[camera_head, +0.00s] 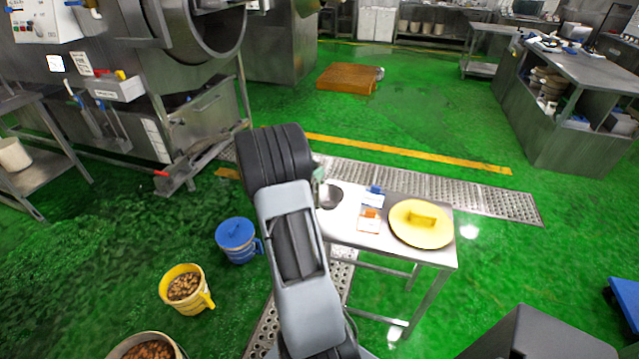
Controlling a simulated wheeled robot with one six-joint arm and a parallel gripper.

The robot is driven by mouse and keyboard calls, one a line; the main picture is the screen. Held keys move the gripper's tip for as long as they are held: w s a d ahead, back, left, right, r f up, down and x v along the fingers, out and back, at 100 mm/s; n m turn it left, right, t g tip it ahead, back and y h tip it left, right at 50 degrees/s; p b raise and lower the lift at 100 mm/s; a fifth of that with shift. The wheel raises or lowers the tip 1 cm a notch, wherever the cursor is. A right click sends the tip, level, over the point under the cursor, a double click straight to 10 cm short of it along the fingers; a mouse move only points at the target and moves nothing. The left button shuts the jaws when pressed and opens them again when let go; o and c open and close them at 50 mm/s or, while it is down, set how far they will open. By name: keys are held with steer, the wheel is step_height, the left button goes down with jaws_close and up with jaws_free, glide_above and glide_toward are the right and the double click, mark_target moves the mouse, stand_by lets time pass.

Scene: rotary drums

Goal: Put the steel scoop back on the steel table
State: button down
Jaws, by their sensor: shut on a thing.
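The steel table (345,233) stands right of my arm, with a bare patch on its top. The steel scoop (329,196) shows as a round metal bowl at the table's far left end, partly covered by my arm. I cannot tell whether it touches the tabletop. Only a small part of my gripper (319,172) shows just above the scoop, beside my dark wrist; it is shut on the scoop. Its fingertips and the scoop's handle are hidden behind my arm.
On the table lie a yellow round lid (421,236), a blue-and-white item (373,196) and an orange-and-white item (369,219). A blue-lidded bucket (237,243) and a yellow bucket (187,287) stand on the green floor at left. A large drum machine (160,60) stands behind.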

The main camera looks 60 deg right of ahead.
mark_target(319, 184)
steer(key=d+f, duration=0.1)
steer(key=f, duration=0.1)
steer(key=d+f, duration=0.1)
steer(key=f, duration=0.1)
steer(key=d+f+p, duration=0.1)
steer(key=f, duration=0.1)
steer(key=shift+w+d+f, duration=0.1)
steer(key=shift+w+d, duration=0.05)
steer(key=shift+w, duration=0.1)
steer(key=shift+f, duration=0.35)
steer(key=shift+f, duration=0.2)
steer(key=c, duration=0.9)
jaws_free()
steer(key=shift+c, duration=0.2)
